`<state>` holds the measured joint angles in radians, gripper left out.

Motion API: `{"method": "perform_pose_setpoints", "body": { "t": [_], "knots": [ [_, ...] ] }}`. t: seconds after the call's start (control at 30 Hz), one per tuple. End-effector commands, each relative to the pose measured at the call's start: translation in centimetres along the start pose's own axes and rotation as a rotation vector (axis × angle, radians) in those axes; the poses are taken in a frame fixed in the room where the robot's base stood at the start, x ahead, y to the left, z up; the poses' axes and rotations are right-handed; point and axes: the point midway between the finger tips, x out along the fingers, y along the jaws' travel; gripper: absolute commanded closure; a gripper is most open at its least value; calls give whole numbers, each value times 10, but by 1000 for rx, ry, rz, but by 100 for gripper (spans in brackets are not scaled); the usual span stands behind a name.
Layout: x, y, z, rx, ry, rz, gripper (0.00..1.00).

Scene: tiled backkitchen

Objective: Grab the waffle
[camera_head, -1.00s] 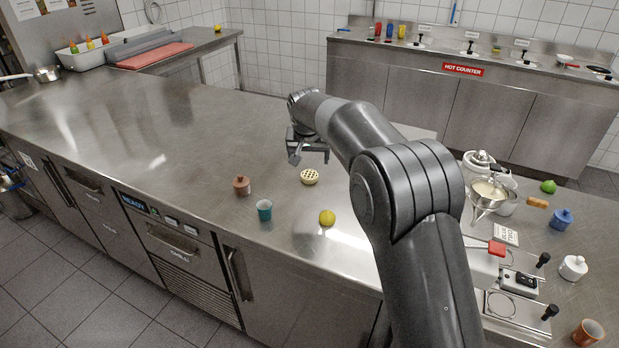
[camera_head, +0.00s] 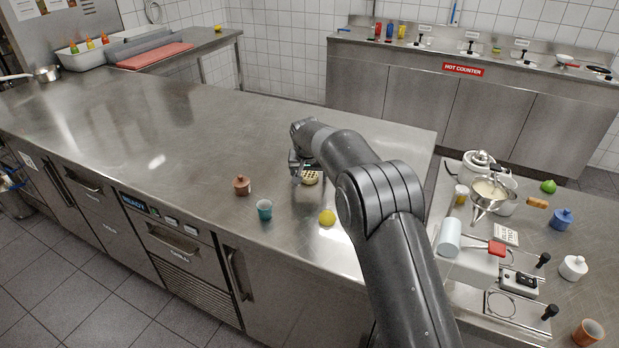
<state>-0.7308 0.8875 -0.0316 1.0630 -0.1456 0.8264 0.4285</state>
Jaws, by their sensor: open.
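The waffle (camera_head: 311,178) is a small round pale-yellow piece with a dark grid, lying on the steel counter. My gripper (camera_head: 302,176) is low over the counter right at the waffle, its fingers covering part of the waffle's far and left side. The jaws are open. I cannot tell whether the fingers touch the waffle or stand around it.
On the steel counter (camera_head: 130,120), a yellow lemon-like fruit (camera_head: 327,218), a teal cup (camera_head: 264,209) and a brown lidded pot (camera_head: 241,185) stand near the front edge. Waffle-making gear (camera_head: 478,262) and jars crowd the right counter.

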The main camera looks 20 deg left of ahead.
Motion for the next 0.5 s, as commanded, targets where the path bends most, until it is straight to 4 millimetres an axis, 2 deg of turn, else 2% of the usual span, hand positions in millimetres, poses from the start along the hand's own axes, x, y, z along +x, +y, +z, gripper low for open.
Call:
{"method": "perform_pose_setpoints", "body": {
  "t": [0.17,0.5],
  "knots": [
    [0,0,0,0,1,0,24],
    [0,0,0,0,1,0,52]
  ]
}}
